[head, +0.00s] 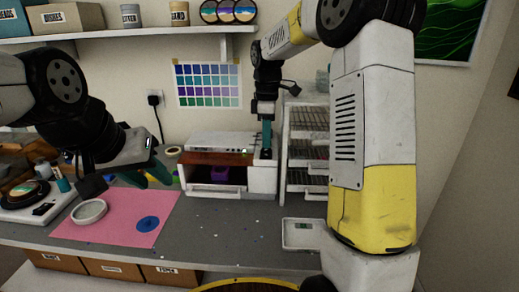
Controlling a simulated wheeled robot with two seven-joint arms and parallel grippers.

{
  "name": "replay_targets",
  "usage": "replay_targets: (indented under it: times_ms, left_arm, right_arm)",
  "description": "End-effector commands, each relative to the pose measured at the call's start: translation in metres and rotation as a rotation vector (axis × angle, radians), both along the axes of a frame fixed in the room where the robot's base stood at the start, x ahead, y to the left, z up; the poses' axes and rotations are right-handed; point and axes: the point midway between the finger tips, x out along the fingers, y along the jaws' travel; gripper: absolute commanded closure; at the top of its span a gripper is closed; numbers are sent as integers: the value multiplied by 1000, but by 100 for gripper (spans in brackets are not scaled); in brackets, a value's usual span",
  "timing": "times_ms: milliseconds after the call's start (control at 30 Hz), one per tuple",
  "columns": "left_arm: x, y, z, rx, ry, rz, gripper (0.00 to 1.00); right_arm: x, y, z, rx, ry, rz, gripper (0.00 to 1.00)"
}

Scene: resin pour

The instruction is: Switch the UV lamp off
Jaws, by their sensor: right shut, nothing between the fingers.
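The UV lamp (262,181) looks to be the white box-shaped unit on the counter against the wall. Its front is open below a reddish-brown panel, and a purple object (221,174) sits inside. A small green light (244,152) glows near the panel's right end. My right gripper (266,149) points down, shut and empty, at the unit's right front part. Its tips are at or very near a small dark part there; I cannot tell whether they touch. My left gripper (148,178) is open and empty over the pink mat's back edge.
A pink mat (108,228) holds a round clear dish (89,211) and a blue disc (148,224). A rack of wire shelves (305,150) stands right of the unit. The grey counter before the unit is mostly clear.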

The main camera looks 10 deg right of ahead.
Motion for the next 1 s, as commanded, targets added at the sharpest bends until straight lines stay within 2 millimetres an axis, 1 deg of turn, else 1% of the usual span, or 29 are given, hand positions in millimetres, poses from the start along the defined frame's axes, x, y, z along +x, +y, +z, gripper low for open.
replay_targets:
  times_ms: [67, 167, 800, 1000]
  left_arm:
    - [0, 0, 0, 0, 0, 0, 64]
    - [0, 0, 0, 0, 0, 0, 64]
    - [0, 0, 0, 0, 0, 0, 64]
    - [0, 0, 0, 0, 0, 0, 64]
  right_arm:
    - [-1, 0, -2, 1, 4, -1, 100]
    - [-1, 0, 2, 1, 4, -1, 100]
    - [0, 1, 54, 1, 3, 1, 100]
    - [-1, 1, 67, 1, 3, 1, 100]
